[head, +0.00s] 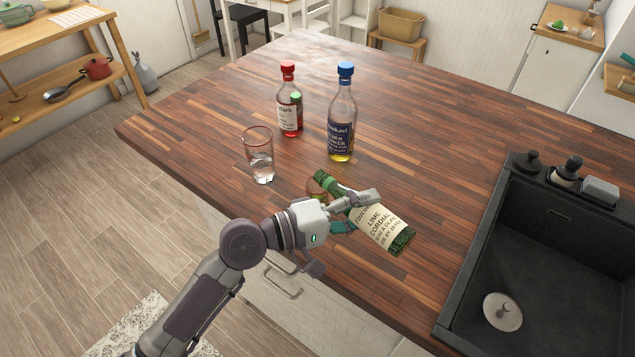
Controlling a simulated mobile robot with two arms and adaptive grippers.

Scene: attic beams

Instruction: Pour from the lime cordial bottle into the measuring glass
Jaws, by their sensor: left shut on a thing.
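The lime cordial bottle (376,227) is green with a cream label. My left gripper (352,212) is shut around it and holds it strongly tilted over the counter, its neck towards the upper left and its base towards the lower right. A clear glass (260,160) with a reddish rim stands upright to the left of the bottle's neck, apart from it, with some clear liquid low inside. A brownish, rounded glassy thing (313,188) shows beside the neck, mostly hidden by bottle and gripper; I cannot tell which of the two is the measuring glass. No stream of liquid shows.
A red-capped bottle (289,112) and a blue-capped bottle (341,130) stand upright behind the glass. A dark sink (470,270) is at the right, with small items on its back edge. The wooden counter (440,120) is clear at the back and right.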

